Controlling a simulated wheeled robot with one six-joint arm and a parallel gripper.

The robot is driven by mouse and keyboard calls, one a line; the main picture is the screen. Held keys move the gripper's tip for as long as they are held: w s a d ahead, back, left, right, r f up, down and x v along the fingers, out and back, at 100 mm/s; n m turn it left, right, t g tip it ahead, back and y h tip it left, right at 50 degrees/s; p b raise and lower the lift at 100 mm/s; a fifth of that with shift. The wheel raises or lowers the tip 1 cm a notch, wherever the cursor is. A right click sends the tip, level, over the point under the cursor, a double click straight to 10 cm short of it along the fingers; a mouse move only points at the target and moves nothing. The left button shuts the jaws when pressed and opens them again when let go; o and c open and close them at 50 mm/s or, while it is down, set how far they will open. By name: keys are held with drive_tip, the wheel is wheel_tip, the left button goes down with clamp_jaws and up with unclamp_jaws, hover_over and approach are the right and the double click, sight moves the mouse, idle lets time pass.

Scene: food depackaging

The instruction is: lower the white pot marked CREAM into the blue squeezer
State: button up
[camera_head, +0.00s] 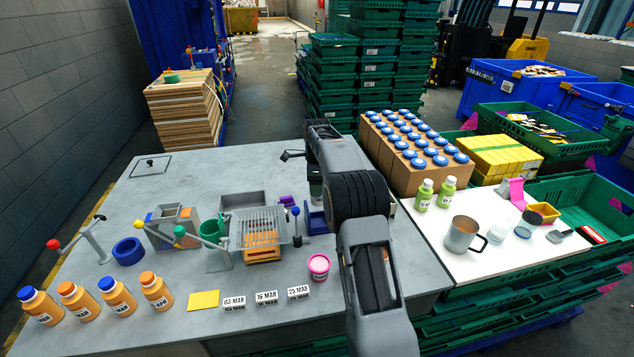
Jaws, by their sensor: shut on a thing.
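My arm reaches over the grey table, and its end points down near the table's middle. My gripper (315,188) is mostly hidden behind the arm's own links. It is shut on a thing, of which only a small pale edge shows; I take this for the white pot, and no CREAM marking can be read. The blue squeezer (318,222) stands just below the gripper and is partly covered by my arm. Whether the pot is above the squeezer or inside it cannot be told from this view.
Left of the squeezer stand a wire-grid stand (258,228) and a blue ring (129,251). A pink pot (319,266) and date cards (266,297) lie in front. Several orange bottles (114,297) line the front left. A mug (463,236) stands on the white board at right.

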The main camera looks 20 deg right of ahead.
sight(317, 202)
drive_tip(key=shift+f+b, duration=1.25)
drive_tip(key=shift+f, duration=1.35)
drive_tip(key=shift+f+b, duration=0.75)
drive_tip(key=shift+f, duration=0.6)
drive_tip(key=o, duration=1.1)
drive_tip(key=shift+o, duration=0.2)
